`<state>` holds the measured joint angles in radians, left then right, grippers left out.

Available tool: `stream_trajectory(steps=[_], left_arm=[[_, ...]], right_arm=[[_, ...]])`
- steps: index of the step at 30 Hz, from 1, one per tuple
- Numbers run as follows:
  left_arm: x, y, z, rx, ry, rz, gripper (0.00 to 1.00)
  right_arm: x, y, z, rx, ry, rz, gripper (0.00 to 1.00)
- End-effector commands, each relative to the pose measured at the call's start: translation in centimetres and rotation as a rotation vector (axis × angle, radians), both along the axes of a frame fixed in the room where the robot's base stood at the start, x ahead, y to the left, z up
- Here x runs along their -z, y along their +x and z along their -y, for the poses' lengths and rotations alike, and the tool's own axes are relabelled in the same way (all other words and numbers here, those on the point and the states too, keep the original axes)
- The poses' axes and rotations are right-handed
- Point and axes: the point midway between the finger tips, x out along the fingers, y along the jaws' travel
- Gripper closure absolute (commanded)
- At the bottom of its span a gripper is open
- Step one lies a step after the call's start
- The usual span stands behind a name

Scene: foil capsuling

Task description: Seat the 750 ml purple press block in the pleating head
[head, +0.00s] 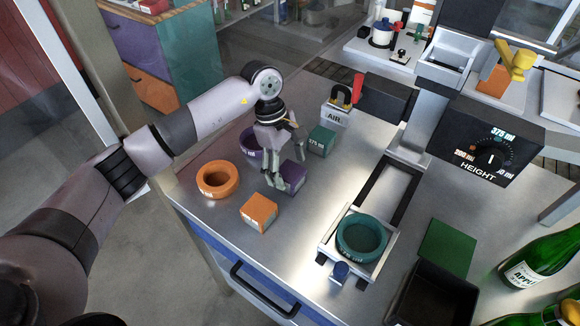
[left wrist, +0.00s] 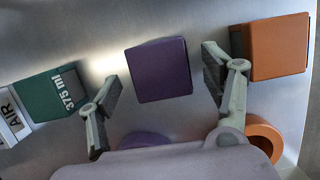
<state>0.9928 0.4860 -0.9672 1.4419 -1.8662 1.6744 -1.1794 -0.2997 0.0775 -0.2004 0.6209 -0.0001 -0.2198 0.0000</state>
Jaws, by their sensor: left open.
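The purple press block (head: 293,177) stands on the steel bench; its label is not readable. In the left wrist view the purple block (left wrist: 160,70) shows between the two spread fingers, with a gap on each side. My left gripper (head: 284,168) is open, pointing down over the block, and partly hides it in the head view. The press (head: 480,140) with its HEIGHT dial stands at the right; an open grey holder (head: 445,64) is at its top, and I see no block in it. My right gripper is not in view.
An orange block (head: 259,212), an orange ring (head: 217,179), a teal 375 ml block (head: 322,140) and a purple ring (head: 247,139) surround the gripper. A teal ring (head: 362,238) sits in the press's carriage. A black bin (head: 432,296) and green bottles (head: 541,257) stand at front right.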

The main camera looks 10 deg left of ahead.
Motion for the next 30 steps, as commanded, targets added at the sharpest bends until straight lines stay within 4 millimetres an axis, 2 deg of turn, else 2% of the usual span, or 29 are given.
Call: stream_trajectory(steps=[4, 11, 30], left_arm=[[1.15, -0.13, 0.25, -0.001, 0.0, -0.001, 0.27], [1.33, -0.1, 0.26, -0.001, 0.001, 0.001, 0.27], [1.28, -0.08, 0.25, -0.001, 0.001, 0.001, 0.7]], right_arm=[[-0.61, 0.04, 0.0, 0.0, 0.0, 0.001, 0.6], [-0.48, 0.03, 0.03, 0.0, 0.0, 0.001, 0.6], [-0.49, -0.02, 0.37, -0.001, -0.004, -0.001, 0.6]])
